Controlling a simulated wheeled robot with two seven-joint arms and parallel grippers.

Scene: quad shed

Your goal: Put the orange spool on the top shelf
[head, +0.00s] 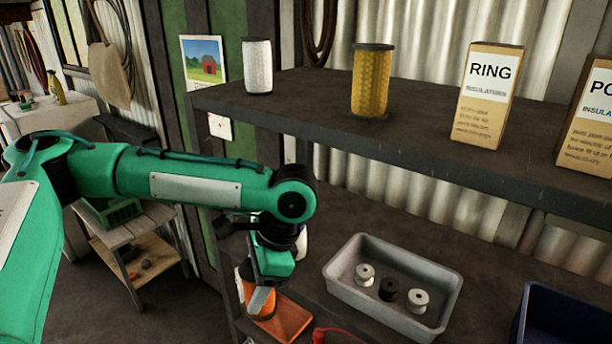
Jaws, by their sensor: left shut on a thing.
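My left gripper (262,302) reaches down at the lower middle, below the level of the top shelf (430,137). It is shut on an orange thing at its fingertips, which I take for the orange spool; the fingers hide most of it and its outline is unclear. A flat orange surface (290,320) shows just right of and below the fingers. The top shelf carries a white spool (258,66) at its left end and a yellow spool (371,82) beside it. My right gripper is out of view.
Two cartons, one marked RING (487,95), stand on the right of the top shelf. A grey bin (345,290) with small spools sits on the lower shelf, with a dark blue bin (565,318) at right. Bare shelf lies between the yellow spool and the RING carton.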

